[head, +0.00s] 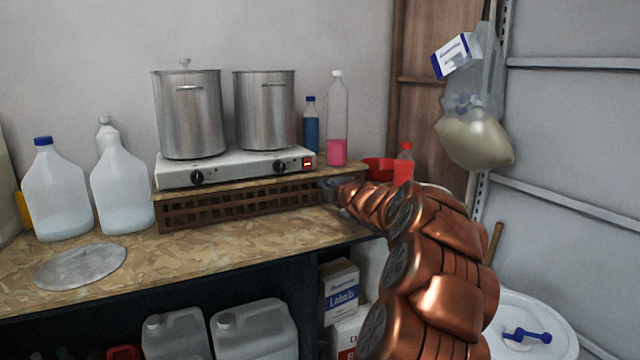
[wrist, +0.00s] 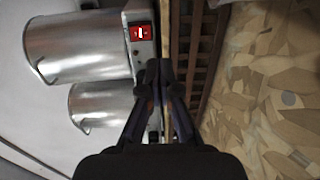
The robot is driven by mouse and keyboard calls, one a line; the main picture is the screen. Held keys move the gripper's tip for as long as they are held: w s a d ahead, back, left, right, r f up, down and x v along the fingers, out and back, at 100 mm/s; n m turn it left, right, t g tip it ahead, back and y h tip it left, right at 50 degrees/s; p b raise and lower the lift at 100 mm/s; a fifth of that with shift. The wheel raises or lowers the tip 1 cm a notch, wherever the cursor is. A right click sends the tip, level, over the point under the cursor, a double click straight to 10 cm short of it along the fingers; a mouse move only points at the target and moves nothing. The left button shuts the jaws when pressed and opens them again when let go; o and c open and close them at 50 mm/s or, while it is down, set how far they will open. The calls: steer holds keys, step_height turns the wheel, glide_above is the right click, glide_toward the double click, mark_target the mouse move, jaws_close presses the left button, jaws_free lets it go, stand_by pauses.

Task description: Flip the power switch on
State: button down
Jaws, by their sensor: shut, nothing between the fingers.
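The power switch (head: 307,163) is a small red rocker with a white mark, at the right end of the front of a white hot plate (head: 236,166). In the wrist view the switch (wrist: 140,32) shows near the top, ahead of my fingertips. My gripper (head: 328,185) is shut and empty, just below and right of the switch in the head view. It also shows in the wrist view (wrist: 158,68), with its fingers together and apart from the switch. I cannot tell which way the rocker is set.
Two steel pots (head: 188,113) (head: 264,110) stand on the hot plate. A slatted wooden riser (head: 240,204) carries it. A blue bottle (head: 311,128) and a pink-filled bottle (head: 337,120) stand behind right. Clear jugs (head: 56,190) and a round lid (head: 80,267) are left. The front counter is mostly clear.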

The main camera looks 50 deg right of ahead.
steer(key=shift+f+b+v, duration=0.2)
steer(key=shift+v, duration=0.65)
steer(key=shift+f+b+v, duration=0.15)
steer(key=shift+f+v, duration=0.1)
steer(key=shift+v, duration=0.65)
